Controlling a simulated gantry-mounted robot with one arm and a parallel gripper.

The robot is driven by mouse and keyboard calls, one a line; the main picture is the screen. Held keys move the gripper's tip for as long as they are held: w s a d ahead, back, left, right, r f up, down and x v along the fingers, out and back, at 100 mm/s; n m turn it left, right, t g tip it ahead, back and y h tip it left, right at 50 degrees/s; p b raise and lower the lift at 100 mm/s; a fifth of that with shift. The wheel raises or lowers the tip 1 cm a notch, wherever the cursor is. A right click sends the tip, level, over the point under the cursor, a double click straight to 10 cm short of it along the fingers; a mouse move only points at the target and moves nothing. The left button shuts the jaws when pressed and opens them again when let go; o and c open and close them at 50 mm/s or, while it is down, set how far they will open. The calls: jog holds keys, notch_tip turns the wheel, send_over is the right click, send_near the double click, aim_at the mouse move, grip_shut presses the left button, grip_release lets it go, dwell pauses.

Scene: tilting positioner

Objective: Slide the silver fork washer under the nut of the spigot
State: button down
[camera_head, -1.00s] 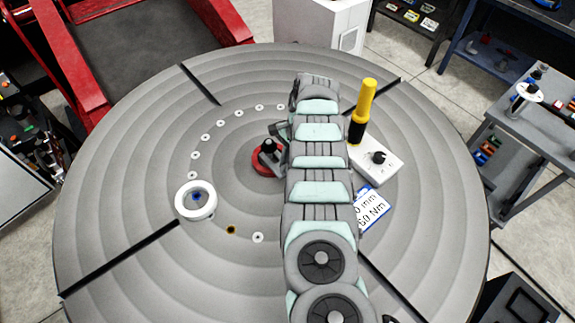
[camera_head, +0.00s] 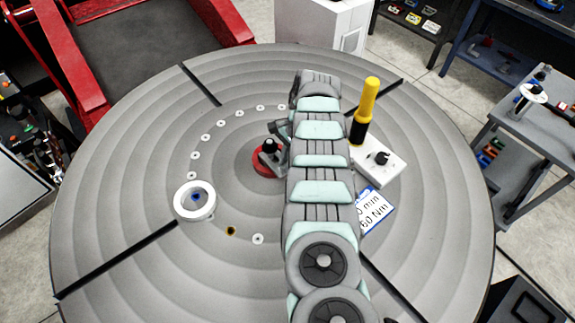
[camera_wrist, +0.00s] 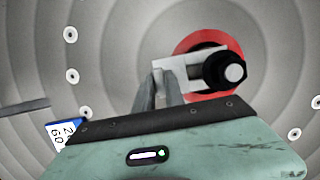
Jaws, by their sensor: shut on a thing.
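The spigot with its black nut (camera_wrist: 222,70) stands on a red disc (camera_wrist: 215,41) in the wrist view; the nut also shows in the head view (camera_head: 269,146). The silver fork washer (camera_wrist: 178,68) lies in the wrist view with its closed end left of the nut and its prongs reaching right towards it. One prong shows along the nut's upper side; the nut hides part of the rest. Whether the washer is fully under the nut I cannot tell. My gripper (camera_wrist: 162,83) is shut on the washer's left end. In the head view my arm hides most of the gripper.
On the round grey table (camera_head: 120,190) stand a white ring (camera_head: 181,207), a yellow-and-black handled tool (camera_head: 364,110), a white block with a black knob (camera_head: 391,170) and a label card (camera_head: 374,210). Small white discs form an arc. The table's left side is largely clear.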

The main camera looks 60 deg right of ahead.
jog(key=shift+w+d+b, duration=0.25)
jog(key=shift+w+b, duration=0.3)
jog(key=shift+b, duration=1.6)
jog(key=shift+w+d+b, duration=0.25)
jog(key=shift+w+b, duration=0.3)
jog(key=shift+b, duration=1.55)
jog(key=shift+w+b, duration=0.15)
jog(key=shift+b, duration=1.95)
jog(key=shift+f, duration=0.15)
jog(key=c, duration=1.5)
grip_release()
jog(key=shift+d, duration=0.1)
jog(key=shift+o, duration=0.9)
jog(key=shift+c, duration=0.3)
jog(key=o, duration=0.3)
jog(key=shift+f, duration=0.15)
